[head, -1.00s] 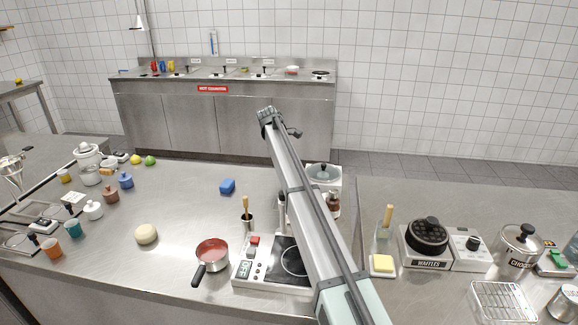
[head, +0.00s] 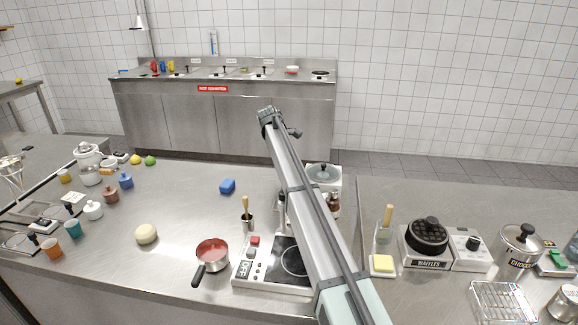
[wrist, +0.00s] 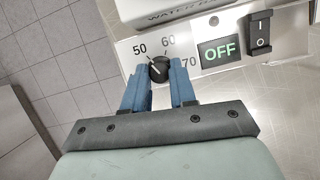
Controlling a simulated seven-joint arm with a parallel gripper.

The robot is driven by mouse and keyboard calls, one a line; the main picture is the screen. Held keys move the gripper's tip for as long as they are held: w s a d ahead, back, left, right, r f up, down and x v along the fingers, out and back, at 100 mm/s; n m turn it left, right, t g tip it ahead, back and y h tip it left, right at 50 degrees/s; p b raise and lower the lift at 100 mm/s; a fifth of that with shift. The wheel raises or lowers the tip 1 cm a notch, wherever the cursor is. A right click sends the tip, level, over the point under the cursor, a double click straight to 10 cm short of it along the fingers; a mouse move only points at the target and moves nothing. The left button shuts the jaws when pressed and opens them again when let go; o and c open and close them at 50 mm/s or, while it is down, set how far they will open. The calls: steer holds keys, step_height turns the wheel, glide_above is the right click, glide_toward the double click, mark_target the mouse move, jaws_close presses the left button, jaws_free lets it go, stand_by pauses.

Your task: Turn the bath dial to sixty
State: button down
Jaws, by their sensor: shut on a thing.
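The bath dial (wrist: 159,69) is a small black knob on the bath's front panel (wrist: 226,31), in the wrist view. Marks 50, 60 and 70 run around it. Its pale pointer line appears to slant toward the 50 mark, though it is small. My gripper (wrist: 160,88) has its blue fingers on either side of the knob, shut on it. A display beside the dial reads OFF, with a black rocker switch (wrist: 260,33) further right. In the head view the white water bath (head: 335,181) with its round lid stands partly behind my arm, which hides the gripper and dial.
A waffle maker (head: 427,240) is on the right counter.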

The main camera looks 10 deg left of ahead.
steer(key=m, duration=0.2)
steer(key=m+g, duration=0.1)
steer(key=m, duration=0.1)
steer(key=shift+w+g, duration=0.15)
steer(key=shift+g, duration=0.15)
steer(key=shift+y, duration=0.3)
steer(key=c, duration=0.9)
jaws_free()
